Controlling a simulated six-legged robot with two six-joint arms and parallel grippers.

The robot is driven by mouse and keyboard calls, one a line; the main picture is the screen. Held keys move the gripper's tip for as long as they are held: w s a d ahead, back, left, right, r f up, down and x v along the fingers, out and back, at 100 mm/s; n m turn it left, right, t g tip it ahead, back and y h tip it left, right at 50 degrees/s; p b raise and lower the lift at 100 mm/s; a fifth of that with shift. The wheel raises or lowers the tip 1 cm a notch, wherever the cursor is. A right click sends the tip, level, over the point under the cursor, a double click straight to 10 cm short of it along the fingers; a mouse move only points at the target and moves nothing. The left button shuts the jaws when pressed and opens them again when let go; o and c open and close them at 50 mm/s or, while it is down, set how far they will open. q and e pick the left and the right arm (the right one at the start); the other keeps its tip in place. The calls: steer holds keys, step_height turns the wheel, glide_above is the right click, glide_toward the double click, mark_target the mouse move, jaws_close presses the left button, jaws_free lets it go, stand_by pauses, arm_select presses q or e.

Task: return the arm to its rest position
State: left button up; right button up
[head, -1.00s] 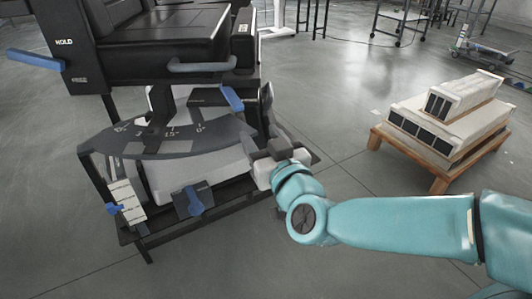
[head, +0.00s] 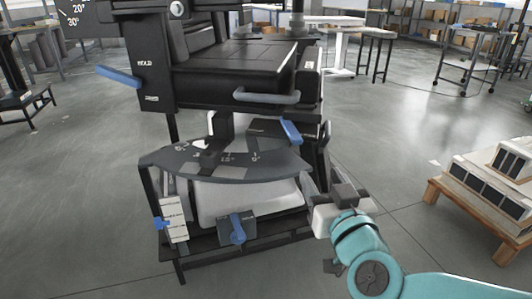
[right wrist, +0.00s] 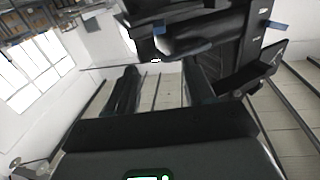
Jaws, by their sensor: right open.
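My right arm is teal and comes in from the lower right of the head view. Its gripper (head: 343,194) has a pale body and dark fingers, and is beside the right end of the black machine's lower frame. It looks empty. In the right wrist view its two dark fingers (right wrist: 160,84) stand apart with nothing between them. The machine (head: 235,75) has a black top marked HOLD, a grey curved angle scale (head: 225,163) and blue levers. Whether the gripper touches the machine cannot be told. My left gripper is not in view.
A wooden pallet with pale stacked blocks (head: 500,178) stands on the floor at the right. Carts and shelves (head: 470,55) are farther back. Grey floor (head: 390,140) is clear between the machine and the pallet. A blue handle (head: 119,76) sticks out left of the machine.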

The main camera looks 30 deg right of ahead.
step_height(320, 180, up, 3)
steer(key=w+g+p, duration=0.2)
steer(key=w+p, duration=0.1)
steer(key=p, duration=0.6)
steer(key=w+a+f+n+g+y+p, duration=0.4)
steer(key=a+p, duration=0.3)
steer(key=p, duration=0.8)
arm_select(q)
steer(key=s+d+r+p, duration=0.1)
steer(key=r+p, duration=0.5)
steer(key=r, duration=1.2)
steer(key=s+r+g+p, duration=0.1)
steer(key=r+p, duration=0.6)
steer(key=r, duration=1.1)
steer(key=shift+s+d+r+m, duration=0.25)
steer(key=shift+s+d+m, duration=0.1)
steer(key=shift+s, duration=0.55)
arm_select(e)
steer(key=s+a+f+m+g+y, duration=0.1)
steer(key=s+a+f+g+y, duration=0.2)
steer(key=s, duration=0.6)
steer(key=s+a+f+g+y, duration=0.3)
steer(key=s+a+f+g, duration=0.4)
steer(key=a, duration=0.4)
step_height(320, 180, down, 2)
steer(key=shift+s+f+m, duration=0.2)
steer(key=shift+s+m, duration=0.2)
steer(key=shift+s, duration=0.45)
